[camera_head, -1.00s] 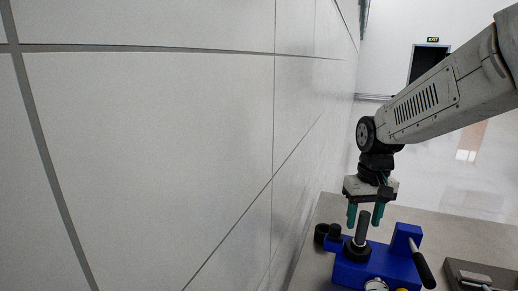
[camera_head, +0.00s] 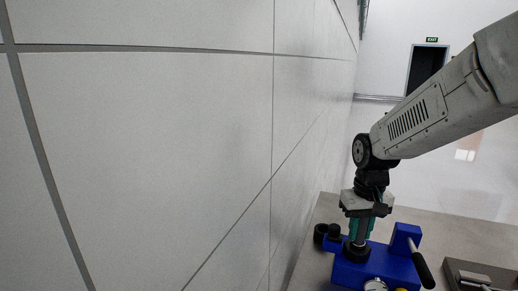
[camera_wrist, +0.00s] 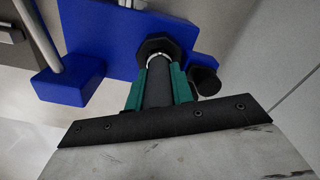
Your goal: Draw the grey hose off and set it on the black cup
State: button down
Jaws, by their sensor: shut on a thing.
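The grey hose (camera_wrist: 157,91) is a short dark grey tube standing upright on the blue machine (camera_head: 372,268). Its lower end meets a black collar (camera_head: 356,251) on the machine's top, with a light ring showing there in the wrist view. My gripper (camera_head: 359,228) points down over it, with its teal fingers shut on the hose from both sides; it also shows in the wrist view (camera_wrist: 160,88). Two black cups stand beside the machine at the left in the head view, one (camera_head: 320,232) at the far left and one (camera_head: 333,231) closer to the machine.
The machine has a lever with a black grip (camera_head: 424,270) at its right and a round gauge (camera_head: 375,285) at its front. A dark tray (camera_head: 483,271) lies further right on the grey table (camera_head: 465,238). A tall panelled wall (camera_head: 150,150) stands close at the left.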

jog(key=shift+s+r, duration=0.15)
jog(key=shift+r, duration=0.55)
jog(key=shift+s+r, duration=0.1)
jog(key=shift+r, duration=0.6)
jog(key=shift+w+r, duration=0.1)
jog(key=shift+r, duration=2.45)
jog(key=shift+w, duration=0.1)
jog(key=w+a+f, duration=0.2)
jog(key=w, duration=0.5)
jog(key=w+a+f, duration=0.2)
jog(key=w, duration=0.5)
jog(key=shift+a, duration=0.3)
jog(key=shift+f, duration=0.15)
jog(key=shift+f, duration=2.75)
jog(key=shift+f, duration=0.9)
